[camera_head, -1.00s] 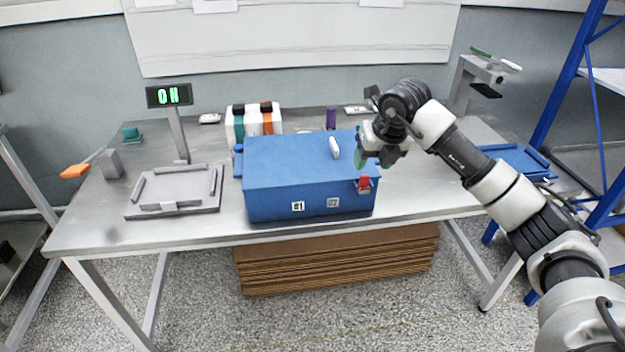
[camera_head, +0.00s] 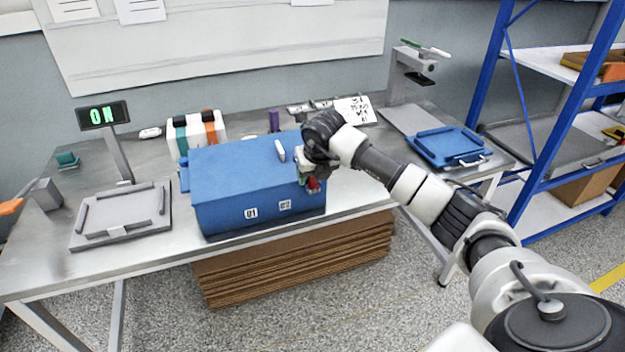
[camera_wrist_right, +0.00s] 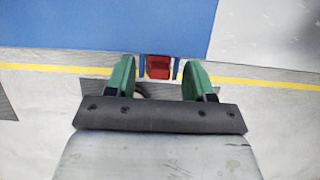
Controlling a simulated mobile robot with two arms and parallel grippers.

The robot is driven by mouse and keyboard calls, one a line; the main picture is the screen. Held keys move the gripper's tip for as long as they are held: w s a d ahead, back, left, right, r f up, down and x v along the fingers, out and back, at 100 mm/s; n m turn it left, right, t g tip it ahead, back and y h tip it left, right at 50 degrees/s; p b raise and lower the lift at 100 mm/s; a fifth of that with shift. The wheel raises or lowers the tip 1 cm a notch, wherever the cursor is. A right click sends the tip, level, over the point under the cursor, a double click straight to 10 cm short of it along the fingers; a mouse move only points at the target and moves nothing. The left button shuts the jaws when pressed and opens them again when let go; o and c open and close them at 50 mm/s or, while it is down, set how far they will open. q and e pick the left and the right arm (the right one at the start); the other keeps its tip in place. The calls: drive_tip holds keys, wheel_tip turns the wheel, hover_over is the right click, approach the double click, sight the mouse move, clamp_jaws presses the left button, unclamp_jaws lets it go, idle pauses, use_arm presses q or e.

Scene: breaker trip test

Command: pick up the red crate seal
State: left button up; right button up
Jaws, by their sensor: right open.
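The red crate seal (camera_head: 313,184) sits at the front right corner of the blue crate (camera_head: 240,180), partly covered by my right gripper in the head view. My right gripper (camera_head: 306,180) is open at that corner. In the right wrist view the red seal (camera_wrist_right: 158,67) shows beyond and between the two green fingers of my right gripper (camera_wrist_right: 155,75), against the blue crate's edge (camera_wrist_right: 100,28). The fingers stand apart on either side of it, and nothing is held. My left gripper is not in view.
A grey tray fixture (camera_head: 122,216) and an ON display (camera_head: 102,115) stand left of the crate. A white case with coloured bands (camera_head: 195,132) is behind it. A blue tray (camera_head: 447,146) lies at the right. Blue shelving (camera_head: 520,100) stands beyond the table.

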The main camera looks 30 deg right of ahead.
drive_tip(key=shift+c, duration=0.3)
clamp_jaws()
